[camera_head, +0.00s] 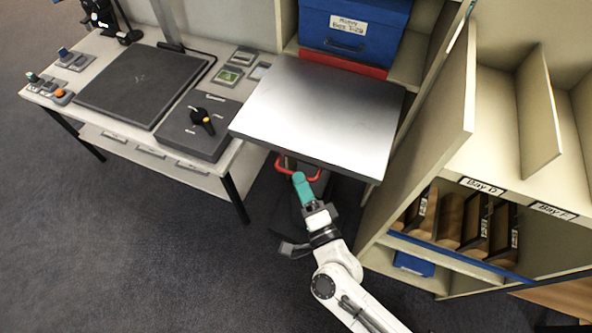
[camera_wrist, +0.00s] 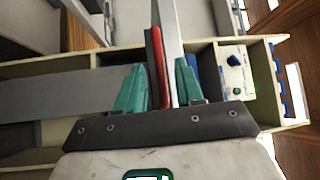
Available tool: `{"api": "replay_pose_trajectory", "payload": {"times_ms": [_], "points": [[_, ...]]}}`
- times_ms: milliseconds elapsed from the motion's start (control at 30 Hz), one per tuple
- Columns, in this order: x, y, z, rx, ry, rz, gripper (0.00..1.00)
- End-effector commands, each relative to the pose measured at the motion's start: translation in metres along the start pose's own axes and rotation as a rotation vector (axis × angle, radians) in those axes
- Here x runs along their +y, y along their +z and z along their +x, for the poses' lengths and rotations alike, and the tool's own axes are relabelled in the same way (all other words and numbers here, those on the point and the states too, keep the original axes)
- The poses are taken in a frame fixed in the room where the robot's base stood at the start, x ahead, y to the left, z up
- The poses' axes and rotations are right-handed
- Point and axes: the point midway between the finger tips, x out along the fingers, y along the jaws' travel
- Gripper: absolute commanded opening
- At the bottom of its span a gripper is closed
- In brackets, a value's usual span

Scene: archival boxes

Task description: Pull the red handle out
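The red handle (camera_head: 312,176) is a thin bar below the front edge of a flat grey metal shelf (camera_head: 320,110) in the head view. My gripper (camera_head: 301,178), with teal fingers, is at the handle and covers its middle part. In the wrist view the red handle (camera_wrist: 158,66) stands upright between the two spread teal fingers of my gripper (camera_wrist: 160,78). The fingers look open, with gaps at the tips. Whether either finger touches the handle is unclear. What the handle joins is mostly hidden under the shelf.
A blue box (camera_head: 352,32) stands behind the metal shelf. A desk (camera_head: 105,112) with a dark mat and a control box (camera_head: 200,125) is at the left. An upright panel (camera_head: 425,140) and a bay unit (camera_head: 480,190) stand close at the right. Carpet is clear at lower left.

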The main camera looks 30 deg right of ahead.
Motion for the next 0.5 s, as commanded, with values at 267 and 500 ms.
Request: {"api": "replay_pose_trajectory", "payload": {"times_ms": [267,500], "points": [[-0.001,0.000,0.031,0.000,0.000,-0.001,0.37],[0.000,0.000,0.034,-0.001,0.001,-0.001,0.37]]}}
